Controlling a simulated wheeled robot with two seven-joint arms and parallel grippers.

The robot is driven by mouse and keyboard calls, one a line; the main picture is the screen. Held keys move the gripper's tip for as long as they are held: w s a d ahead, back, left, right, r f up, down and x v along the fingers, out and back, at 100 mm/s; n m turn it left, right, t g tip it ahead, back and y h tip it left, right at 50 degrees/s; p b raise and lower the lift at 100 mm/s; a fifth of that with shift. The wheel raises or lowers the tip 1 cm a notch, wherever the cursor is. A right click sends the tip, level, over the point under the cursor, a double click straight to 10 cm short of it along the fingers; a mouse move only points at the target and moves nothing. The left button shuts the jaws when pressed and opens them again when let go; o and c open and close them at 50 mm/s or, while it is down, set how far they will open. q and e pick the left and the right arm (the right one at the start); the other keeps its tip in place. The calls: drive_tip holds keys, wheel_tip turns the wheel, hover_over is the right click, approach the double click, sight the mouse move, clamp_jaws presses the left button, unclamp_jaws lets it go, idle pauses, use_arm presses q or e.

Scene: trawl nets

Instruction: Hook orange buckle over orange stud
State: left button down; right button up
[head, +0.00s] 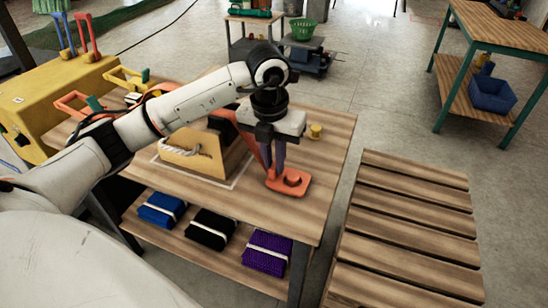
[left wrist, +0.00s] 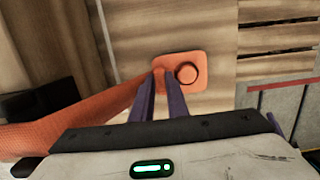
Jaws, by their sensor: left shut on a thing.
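The orange buckle (head: 299,190) is a flat plate with rounded corners, low over the right front of the wooden table. It also shows in the left wrist view (left wrist: 198,57). The round orange stud (left wrist: 187,73) shows inside the buckle's opening, with a dark crescent beside it. I cannot tell how far down the buckle sits. My left gripper (head: 273,170) points down, its purple fingers shut on the buckle's strap end, left of the stud. The orange strap (left wrist: 80,125) runs from there to the left. My right gripper is not in view.
A wooden box (head: 190,155) with rope stands behind the buckle. A yellow stud (head: 315,131) stands near the table's right edge. Blue, black and purple net bundles (head: 266,253) lie on the lower shelf. A slatted pallet (head: 405,235) lies to the right.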

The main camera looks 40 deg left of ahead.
use_arm(q)
drive_tip(key=shift+f, duration=0.15)
drive_tip(key=c, duration=1.7)
unclamp_jaws()
drive_tip(key=shift+o, duration=0.2)
drive_tip(key=shift+r, duration=0.3)
wheel_tip(320, 180, up, 10)
drive_tip(key=s, duration=0.1)
drive_tip(key=shift+s+f+p, duration=0.15)
drive_tip(key=shift+p, duration=0.2)
